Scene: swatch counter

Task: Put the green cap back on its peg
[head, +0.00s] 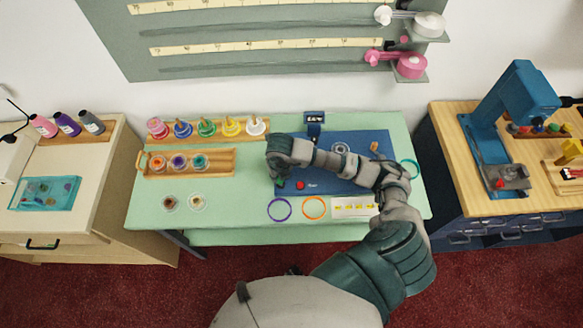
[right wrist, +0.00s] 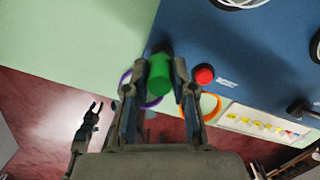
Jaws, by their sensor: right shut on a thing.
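My right gripper (head: 279,181) is over the front left corner of the blue panel. In the right wrist view its fingers (right wrist: 157,80) are shut on the green cap (right wrist: 160,74). A dark round piece (right wrist: 162,47) shows just beyond the cap at the panel's corner. It may be the peg, but I cannot tell whether the cap touches it. In the head view only a little of the cap (head: 281,184) shows under the gripper. My left gripper (right wrist: 96,106) hangs over the floor in the right wrist view, its fingers apart and empty.
A red button (head: 300,185) stands on the blue panel (head: 340,183), close right of the gripper. Purple (head: 279,210) and orange (head: 314,208) rings lie in front, beside a white strip (head: 352,207). A wooden tray (head: 190,162) with jars is left.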

